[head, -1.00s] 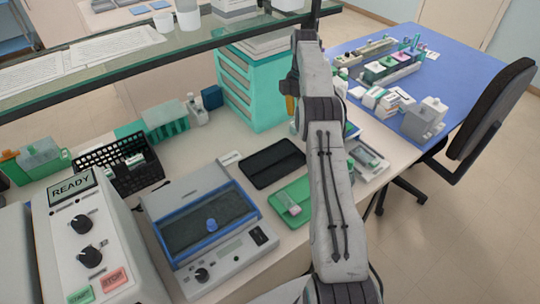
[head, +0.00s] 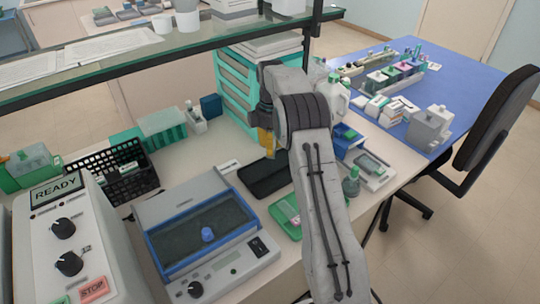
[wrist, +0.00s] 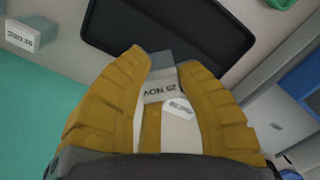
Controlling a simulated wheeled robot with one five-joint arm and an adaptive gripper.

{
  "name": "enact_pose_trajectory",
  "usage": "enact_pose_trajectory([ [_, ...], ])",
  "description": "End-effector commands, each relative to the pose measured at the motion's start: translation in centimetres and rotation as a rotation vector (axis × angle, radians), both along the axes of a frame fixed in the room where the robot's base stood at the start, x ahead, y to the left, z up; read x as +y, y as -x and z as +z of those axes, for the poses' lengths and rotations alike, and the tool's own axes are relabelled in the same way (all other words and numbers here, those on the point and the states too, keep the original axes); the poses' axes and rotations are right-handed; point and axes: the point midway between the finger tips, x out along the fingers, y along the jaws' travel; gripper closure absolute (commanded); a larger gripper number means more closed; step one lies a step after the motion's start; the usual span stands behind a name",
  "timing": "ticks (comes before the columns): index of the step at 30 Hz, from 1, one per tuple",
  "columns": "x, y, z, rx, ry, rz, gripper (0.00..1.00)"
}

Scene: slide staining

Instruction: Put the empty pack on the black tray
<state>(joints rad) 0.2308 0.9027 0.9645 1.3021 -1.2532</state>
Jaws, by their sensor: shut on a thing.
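My gripper (head: 268,140) has yellow-brown fingers and hangs above the far part of the black tray (head: 262,178) in the head view. In the wrist view the fingers (wrist: 165,100) are shut on a small pale pack (wrist: 180,128) with a grey end and a label that reads like "25 NOV". I take this as the empty pack; its inside cannot be seen. The black tray (wrist: 215,28) lies beyond the fingertips in the wrist view, and its visible surface is bare. The pack is hidden in the head view.
A blue-rimmed grey device (head: 205,235) stands in front of the tray. A green tray (head: 285,212) lies to its right, partly behind my arm. A teal drawer unit (head: 235,95) and a glass shelf (head: 120,65) are behind. A black basket (head: 110,185) stands left.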

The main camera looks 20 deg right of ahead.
Motion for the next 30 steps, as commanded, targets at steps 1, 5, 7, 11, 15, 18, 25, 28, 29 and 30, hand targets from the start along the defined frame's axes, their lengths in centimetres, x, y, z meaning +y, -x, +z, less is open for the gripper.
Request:
enact_pose_trajectory([
  [1,0.2,0.1,0.0,0.001,-0.001,0.000,1.00],
  [5,0.5,0.1,-0.3,-0.001,0.001,0.000,1.00],
  [7,0.5,0.1,-0.4,0.001,0.000,0.000,1.00],
  [11,0.5,0.1,-1.2,0.004,0.000,0.000,1.00],
  [15,0.5,0.1,-2.5,0.003,-0.001,0.000,1.00],
  [18,0.5,0.1,-3.3,0.004,-0.001,0.000,1.00],
  [25,0.5,0.1,-4.2,0.000,0.000,0.000,1.00],
  [28,0.4,0.1,-4.4,-0.001,0.001,0.000,1.00],
  [29,0.4,0.1,-4.4,-0.001,0.001,0.000,1.00],
  [30,0.4,0.1,-4.4,-0.001,0.001,0.000,1.00],
])
